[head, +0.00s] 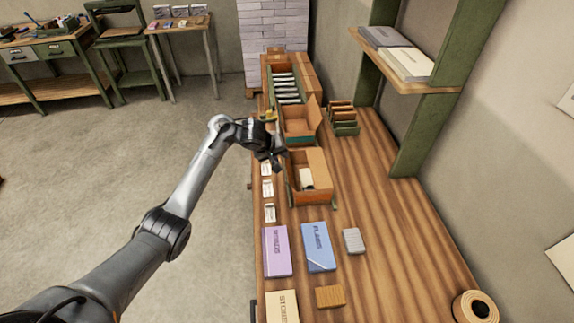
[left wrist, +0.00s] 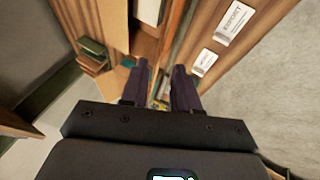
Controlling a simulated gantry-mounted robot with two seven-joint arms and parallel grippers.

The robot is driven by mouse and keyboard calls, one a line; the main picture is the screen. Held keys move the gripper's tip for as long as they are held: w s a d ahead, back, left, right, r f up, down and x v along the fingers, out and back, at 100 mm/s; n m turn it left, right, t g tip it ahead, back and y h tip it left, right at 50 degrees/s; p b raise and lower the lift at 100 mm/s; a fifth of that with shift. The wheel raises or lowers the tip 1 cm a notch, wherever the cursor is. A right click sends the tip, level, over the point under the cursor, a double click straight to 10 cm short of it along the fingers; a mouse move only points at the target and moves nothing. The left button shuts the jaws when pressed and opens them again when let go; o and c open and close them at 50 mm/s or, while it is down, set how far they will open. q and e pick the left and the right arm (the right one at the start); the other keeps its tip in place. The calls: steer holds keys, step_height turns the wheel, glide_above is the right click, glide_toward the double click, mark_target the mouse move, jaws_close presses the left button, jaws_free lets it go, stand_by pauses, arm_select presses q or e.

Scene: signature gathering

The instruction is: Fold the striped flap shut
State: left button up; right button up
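An open cardboard box (head: 318,165) stands on the bench with a pale item (head: 306,179) inside. A second open box (head: 300,138) stands behind it, with a flap raised at its right. I cannot make out stripes on any flap. My left gripper (head: 279,158) is at the back left corner of the nearer box, pointing down. In the left wrist view its two fingers (left wrist: 161,82) are apart, with a box edge showing beyond the gap; I cannot tell whether they touch it. The gripper hides part of that corner. My right gripper is not in view.
Purple (head: 277,251) and blue (head: 318,247) binders, a grey block (head: 353,241) and a wooden block (head: 330,296) lie nearer me. White label cards (head: 268,189) line the left edge. A green rack (head: 343,120) stands right of the boxes.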

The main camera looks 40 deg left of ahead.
mark_target(287, 161)
arm_select(q)
steer(key=b+x, duration=0.2)
steer(key=x, duration=0.5)
steer(key=shift+w+f, duration=0.25)
steer(key=shift+f, duration=0.05)
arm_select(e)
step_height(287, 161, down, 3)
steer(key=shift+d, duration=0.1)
arm_select(q)
jaws_close()
